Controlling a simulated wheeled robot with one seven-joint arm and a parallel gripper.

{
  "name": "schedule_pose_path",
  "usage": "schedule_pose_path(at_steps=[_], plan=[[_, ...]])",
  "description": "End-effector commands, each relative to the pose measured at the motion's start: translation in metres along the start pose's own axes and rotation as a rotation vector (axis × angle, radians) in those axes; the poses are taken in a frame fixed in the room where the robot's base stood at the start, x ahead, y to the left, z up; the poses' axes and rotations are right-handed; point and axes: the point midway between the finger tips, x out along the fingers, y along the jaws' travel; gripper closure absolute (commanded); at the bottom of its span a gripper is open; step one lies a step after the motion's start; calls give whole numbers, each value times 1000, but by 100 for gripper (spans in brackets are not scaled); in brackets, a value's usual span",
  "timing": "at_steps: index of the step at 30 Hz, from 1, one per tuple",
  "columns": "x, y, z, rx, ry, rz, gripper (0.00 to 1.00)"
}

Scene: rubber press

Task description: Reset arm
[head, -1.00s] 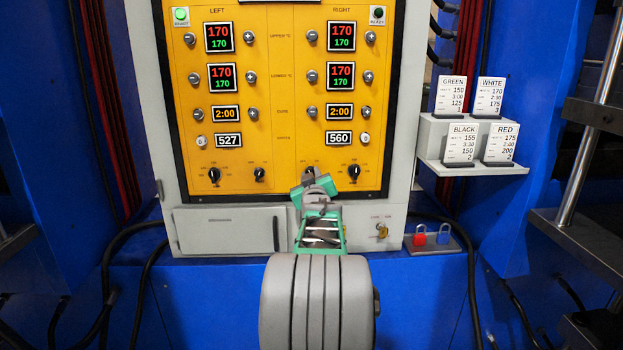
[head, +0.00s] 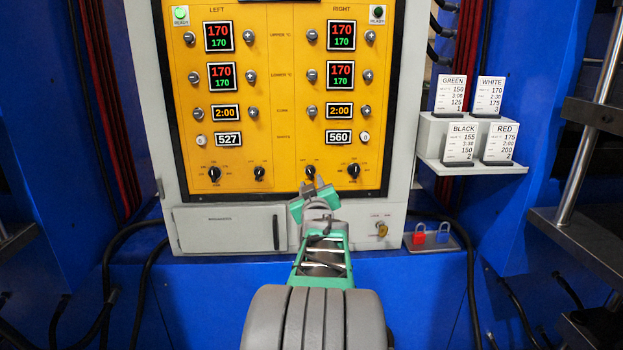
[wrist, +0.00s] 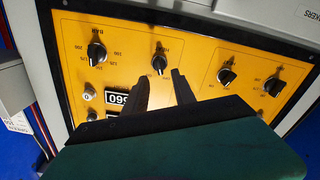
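My gripper (head: 315,186) is in front of the lower edge of the yellow control panel (head: 283,120) in the head view. Its green and grey arm links rise from the bottom middle. In the wrist view my gripper (wrist: 160,76) has two dark fingers standing apart, with only yellow panel between them. It looks open and empty. The panel appears upside down there, with black knobs (wrist: 226,75) beyond the fingertips. Whether the fingers touch the panel is hard to tell, but they appear clear of it.
A grey door (head: 230,229) and a key switch (head: 381,229) are below the panel. A red padlock (head: 419,237) and a blue padlock (head: 443,236) sit on a small tray at right. A shelf (head: 470,169) holds several recipe cards. Metal press columns (head: 590,125) stand far right.

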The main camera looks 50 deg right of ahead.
Motion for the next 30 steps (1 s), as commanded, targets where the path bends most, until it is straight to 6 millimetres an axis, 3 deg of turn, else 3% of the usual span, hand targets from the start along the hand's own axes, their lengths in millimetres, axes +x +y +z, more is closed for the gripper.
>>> schedule_pose_path(at_steps=[14, 17, 19, 23, 26, 27, 29, 30], plan=[[-7, -2, -2, 2, -3, -6, 68], [-13, -25, -21, 17, -33, -67, 68], [-26, -59, -46, 35, -83, -157, 68], [-84, -144, -92, 62, -248, -390, 68], [-150, -198, -118, 57, -399, -560, 68], [-181, -214, -126, 47, -463, -622, 68], [-230, -232, -137, 21, -563, -710, 68], [-265, -240, -142, -2, -633, -764, 68]])
